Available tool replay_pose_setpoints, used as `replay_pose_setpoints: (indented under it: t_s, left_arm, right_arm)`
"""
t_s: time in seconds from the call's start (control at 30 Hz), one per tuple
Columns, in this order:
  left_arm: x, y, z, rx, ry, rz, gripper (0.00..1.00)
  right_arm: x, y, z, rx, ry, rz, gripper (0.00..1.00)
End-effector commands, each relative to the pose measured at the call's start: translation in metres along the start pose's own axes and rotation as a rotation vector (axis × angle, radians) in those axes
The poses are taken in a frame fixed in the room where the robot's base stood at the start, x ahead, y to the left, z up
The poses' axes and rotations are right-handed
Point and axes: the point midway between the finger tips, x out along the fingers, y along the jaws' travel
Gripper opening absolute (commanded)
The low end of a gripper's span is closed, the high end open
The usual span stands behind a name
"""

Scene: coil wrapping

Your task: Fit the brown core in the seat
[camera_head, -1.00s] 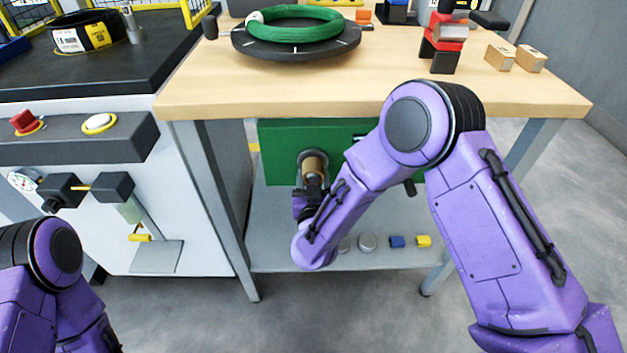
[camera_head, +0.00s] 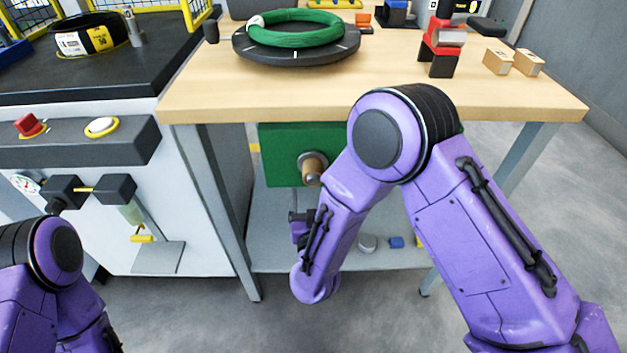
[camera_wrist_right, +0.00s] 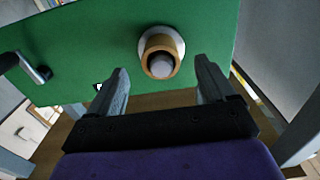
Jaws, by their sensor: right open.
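The brown core (camera_head: 312,171) sits in the round grey seat (camera_head: 318,160) on the front of the green panel (camera_head: 280,155), below the tabletop. In the right wrist view the core (camera_wrist_right: 160,58) shows as a brown ring around a grey middle, with the light seat rim (camera_wrist_right: 179,45) around it. My right gripper (camera_wrist_right: 163,85) is open and empty, its two fingers apart in front of and below the core. In the head view the right gripper (camera_head: 298,228) is below the core, partly hidden by my forearm. My left gripper is out of view; only its arm shows at lower left.
A green coil (camera_head: 295,28) lies on a dark turntable (camera_head: 297,53) on the wooden table (camera_head: 250,95). A crank handle (camera_wrist_right: 38,70) sticks out of the panel. A lower shelf (camera_head: 270,255) holds small parts, including a blue block (camera_head: 396,242).

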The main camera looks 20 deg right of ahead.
Motion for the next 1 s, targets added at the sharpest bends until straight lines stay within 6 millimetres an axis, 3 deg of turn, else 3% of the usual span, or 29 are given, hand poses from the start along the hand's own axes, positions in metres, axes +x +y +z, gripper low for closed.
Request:
replay_pose_setpoints:
  t_s: [0.1, 0.23, 0.87, 0.93, 1.0]
  left_arm:
    - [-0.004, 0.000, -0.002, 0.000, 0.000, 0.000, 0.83]
    - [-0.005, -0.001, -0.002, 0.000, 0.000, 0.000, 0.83]
    - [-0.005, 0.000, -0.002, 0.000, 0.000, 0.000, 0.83]
    - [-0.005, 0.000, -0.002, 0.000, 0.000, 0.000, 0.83]
    - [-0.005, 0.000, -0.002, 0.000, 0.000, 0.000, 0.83]
  right_arm:
    - [-0.023, -0.001, -0.001, -0.004, 0.000, -0.003, 0.83]
    - [-0.036, 0.000, -0.001, 0.000, 0.001, -0.001, 0.83]
    - [-0.038, 0.000, 0.000, 0.012, 0.000, 0.000, 0.83]
    - [-0.039, -0.006, 0.005, 0.061, -0.029, -0.032, 0.83]
    - [-0.043, -0.012, 0.025, 0.120, -0.134, -0.107, 0.83]
